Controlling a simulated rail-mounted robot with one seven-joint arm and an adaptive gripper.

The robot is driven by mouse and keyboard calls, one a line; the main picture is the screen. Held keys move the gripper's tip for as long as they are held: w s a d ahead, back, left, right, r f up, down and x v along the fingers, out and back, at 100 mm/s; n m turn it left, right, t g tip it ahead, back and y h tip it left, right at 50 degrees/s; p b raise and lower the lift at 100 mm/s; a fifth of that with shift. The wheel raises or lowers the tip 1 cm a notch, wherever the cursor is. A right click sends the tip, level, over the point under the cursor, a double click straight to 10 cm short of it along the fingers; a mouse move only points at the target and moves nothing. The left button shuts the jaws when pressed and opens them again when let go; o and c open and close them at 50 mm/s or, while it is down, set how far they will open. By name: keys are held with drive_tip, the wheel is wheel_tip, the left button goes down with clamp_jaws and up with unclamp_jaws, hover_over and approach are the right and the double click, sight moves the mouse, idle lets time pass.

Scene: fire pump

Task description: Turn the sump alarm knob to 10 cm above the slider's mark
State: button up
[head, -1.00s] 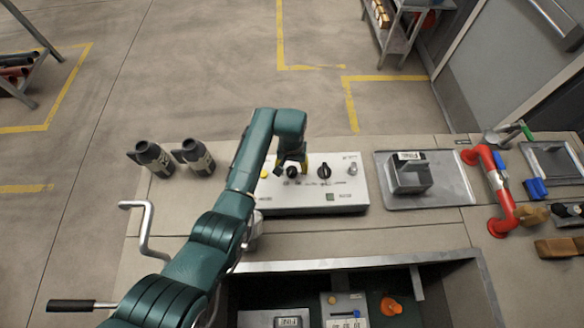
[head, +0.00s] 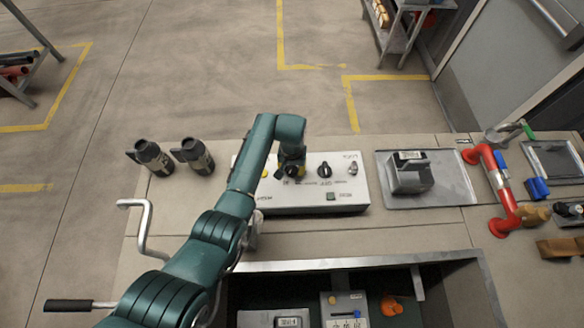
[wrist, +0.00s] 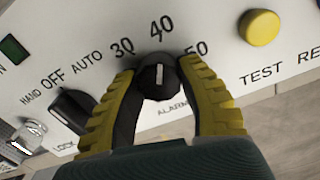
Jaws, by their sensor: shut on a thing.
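The sump alarm knob (wrist: 156,82) is a round black knob with a white line, at the middle of the wrist view. Its line points at about the 40, between the printed 30 and 50. My gripper (wrist: 162,100) has its yellow-padded fingers closed on the knob's two sides. In the head view my gripper (head: 291,166) is over the left half of the white control panel (head: 300,202) and hides most of the knob.
A black HAND-OFF-AUTO selector (wrist: 72,110) and a lock (wrist: 28,136) are left of the knob in the wrist view; a yellow TEST button (wrist: 259,27) is right. The open pit (head: 455,290) in front holds plates and an orange part (head: 390,305). A red pipe (head: 497,190) stands right.

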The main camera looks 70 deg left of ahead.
drive_tip(key=shift+f+n, duration=0.1)
drive_tip(key=shift+n, duration=0.2)
drive_tip(key=n+p, duration=0.1)
drive_tip(key=n, duration=0.4)
drive_tip(key=shift+s, duration=0.15)
drive_tip(key=n+p, duration=0.1)
drive_tip(key=n, duration=0.5)
drive_tip(key=shift+d+f, duration=0.1)
idle(0.3)
drive_tip(key=o, duration=1.2)
